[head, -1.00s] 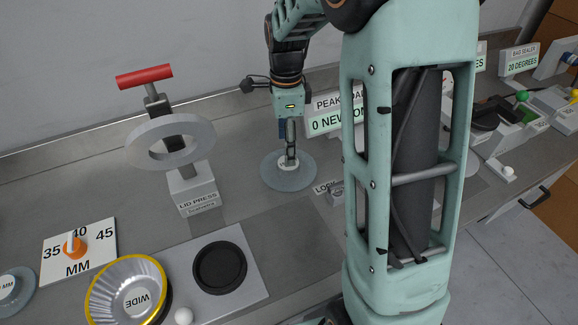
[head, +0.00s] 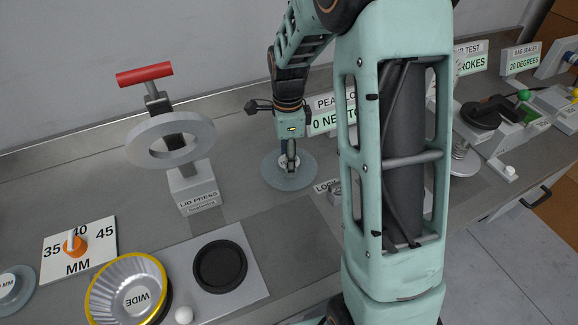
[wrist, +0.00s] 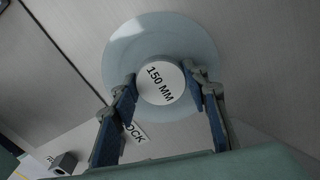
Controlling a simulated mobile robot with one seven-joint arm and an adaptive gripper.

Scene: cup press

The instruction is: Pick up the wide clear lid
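The wide clear lid (head: 303,179) is a translucent bluish disc lying flat on the counter at the middle of the head view. It also shows in the wrist view (wrist: 120,50), with a round white knob (wrist: 160,82) labelled "150 MM" at its centre. My gripper (head: 290,159) points down over the lid's middle. In the wrist view its two fingers (wrist: 161,80) stand on either side of the knob, open and very close to its sides. Whether they touch it is hard to tell. In the head view the fingers partly hide the knob.
A lid press (head: 192,190) with a grey ring and red handle stands left of the lid. A peak load display (head: 330,120) and a lock block (head: 335,195) are close on the right. A gold-rimmed cup (head: 103,290) marked "WIDE" and a black round pad (head: 220,267) are in front.

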